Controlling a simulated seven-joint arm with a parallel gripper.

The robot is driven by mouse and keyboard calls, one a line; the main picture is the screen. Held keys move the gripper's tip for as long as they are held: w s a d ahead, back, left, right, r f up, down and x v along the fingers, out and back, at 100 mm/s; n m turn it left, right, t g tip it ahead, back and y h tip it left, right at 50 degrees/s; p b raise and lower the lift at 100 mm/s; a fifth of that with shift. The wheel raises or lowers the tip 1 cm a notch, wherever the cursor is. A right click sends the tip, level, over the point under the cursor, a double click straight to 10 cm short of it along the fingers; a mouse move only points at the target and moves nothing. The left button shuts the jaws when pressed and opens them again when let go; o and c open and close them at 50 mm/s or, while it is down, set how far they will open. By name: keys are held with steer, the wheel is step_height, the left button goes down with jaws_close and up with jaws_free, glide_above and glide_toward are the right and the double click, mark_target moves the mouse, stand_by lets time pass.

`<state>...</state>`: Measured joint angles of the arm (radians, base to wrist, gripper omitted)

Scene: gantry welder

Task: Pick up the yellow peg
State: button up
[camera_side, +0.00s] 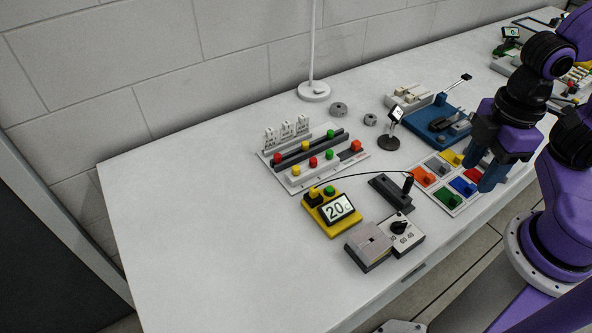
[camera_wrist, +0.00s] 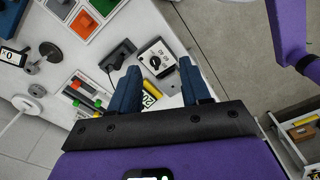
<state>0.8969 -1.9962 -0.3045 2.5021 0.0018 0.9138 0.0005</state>
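Several yellow pieces are in the side view, and I cannot tell which one the task means. A yellow peg (camera_side: 305,146) stands on the dark rear rail of the white peg rack (camera_side: 346,160), among red and green ones. Another yellow peg (camera_side: 296,170) is on its front rail. A yellow block (camera_side: 456,160) sits on the yellow square of the coloured-square board (camera_side: 429,190). My gripper (camera_side: 479,175) is at the right, above or in front of that board, partly hiding it. In the wrist view my gripper (camera_wrist: 159,66) has its blue fingers apart with nothing held.
A yellow box with a display (camera_side: 332,209), a dark fixture (camera_side: 391,193) with a cable, a dial box (camera_side: 404,235) and a grey box (camera_side: 369,247) stand near the front. A blue fixture (camera_side: 428,122) and a lamp stand (camera_side: 314,90) are behind. The table's left side is clear.

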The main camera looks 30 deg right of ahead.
steer(key=m, duration=2.1)
glide_above(296, 167)
steer(key=shift+m, duration=0.3)
step_height(296, 167, down, 17)
steer(key=shift+f, duration=0.1)
jaws_close()
